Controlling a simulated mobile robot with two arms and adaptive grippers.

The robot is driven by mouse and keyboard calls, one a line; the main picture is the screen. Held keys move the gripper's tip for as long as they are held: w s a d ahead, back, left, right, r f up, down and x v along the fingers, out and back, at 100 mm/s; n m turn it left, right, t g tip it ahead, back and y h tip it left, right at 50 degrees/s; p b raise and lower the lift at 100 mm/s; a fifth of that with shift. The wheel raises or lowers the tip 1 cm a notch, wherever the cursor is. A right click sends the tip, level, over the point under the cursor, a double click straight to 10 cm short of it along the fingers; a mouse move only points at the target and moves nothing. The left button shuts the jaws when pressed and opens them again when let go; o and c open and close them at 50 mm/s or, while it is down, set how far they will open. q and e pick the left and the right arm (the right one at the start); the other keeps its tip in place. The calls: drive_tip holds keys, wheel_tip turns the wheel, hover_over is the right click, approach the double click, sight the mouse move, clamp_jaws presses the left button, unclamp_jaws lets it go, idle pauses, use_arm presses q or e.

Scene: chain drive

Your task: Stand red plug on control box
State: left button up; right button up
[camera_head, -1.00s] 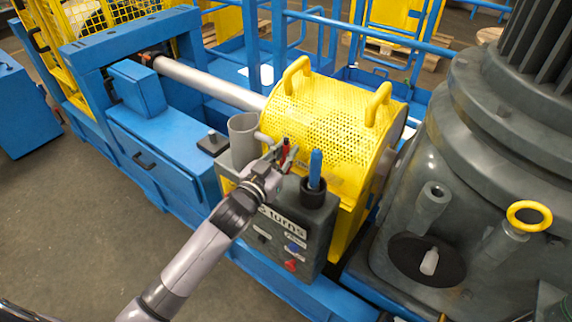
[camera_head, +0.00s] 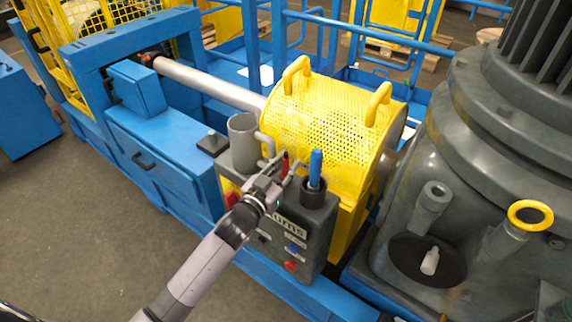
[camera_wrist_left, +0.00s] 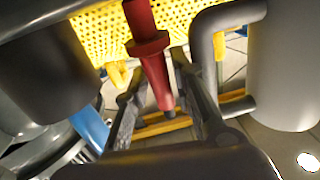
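The red plug (camera_head: 285,160) is upright at the top of the control box (camera_head: 318,236), between the grey mug (camera_head: 243,145) and the black cup (camera_head: 314,193). My left gripper (camera_head: 279,170) is in front of it and hides its lower part. In the left wrist view, which is upside down, the red plug (camera_wrist_left: 150,55) lies between the fingers with gaps on both sides. Its collar and narrow dark tip show; its other end is cut off. The left gripper (camera_wrist_left: 158,85) is open. The right gripper is not in view.
The black cup holds a blue marker (camera_head: 315,168) close to the right of my left gripper. The mug's handle (camera_head: 266,145) is close to its left. The yellow perforated guard (camera_head: 330,125) rises behind. A large grey motor housing (camera_head: 440,220) stands at right.

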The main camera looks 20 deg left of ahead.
use_arm(q)
drive_tip(key=shift+r, duration=0.2)
drive_tip(key=b+v, duration=0.1)
drive_tip(key=v, duration=1.1)
